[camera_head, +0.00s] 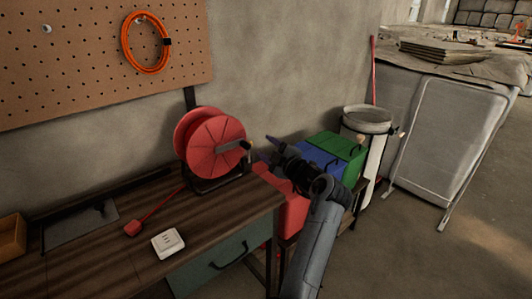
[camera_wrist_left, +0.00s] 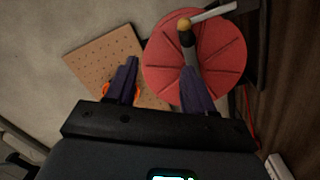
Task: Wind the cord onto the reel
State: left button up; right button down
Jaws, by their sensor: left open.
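The red reel (camera_head: 210,138) stands upright in a black stand on the wooden desk. Its pale crank handle (camera_head: 231,146) sticks out on the right; in the left wrist view the handle (camera_wrist_left: 213,15) ends in a tan knob. A red cord (camera_head: 163,207) runs from the reel across the desk to a red plug (camera_head: 132,228). My left gripper (camera_head: 268,149) is open and empty, to the right of the reel and apart from it. In the left wrist view its purple fingers (camera_wrist_left: 158,65) point toward the reel (camera_wrist_left: 165,70), one fingertip overlapping the disc. My right gripper is out of view.
A white socket box (camera_head: 168,242) lies on the desk (camera_head: 105,265). An orange coil (camera_head: 128,55) hangs on the pegboard (camera_head: 75,50). Red, blue (camera_head: 318,162) and green (camera_head: 336,146) boxes and a bucket (camera_head: 366,120) stand right of the desk. Open floor lies at lower right.

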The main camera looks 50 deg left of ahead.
aim_at(249, 148)
pick_arm(q)
jog(key=a+f, duration=0.1)
jog(key=a, duration=0.2)
jog(key=a+f+b, duration=0.1)
jog(key=a, duration=0.3)
jog(key=s+a+f+b, duration=0.1)
jog(key=a+f, duration=0.1)
jog(key=a, duration=0.1)
jog(key=shift+a+f, duration=0.1)
jog(key=shift+a, duration=0.2)
jog(key=shift+a+b, duration=0.35)
jog(key=shift+a, duration=0.35)
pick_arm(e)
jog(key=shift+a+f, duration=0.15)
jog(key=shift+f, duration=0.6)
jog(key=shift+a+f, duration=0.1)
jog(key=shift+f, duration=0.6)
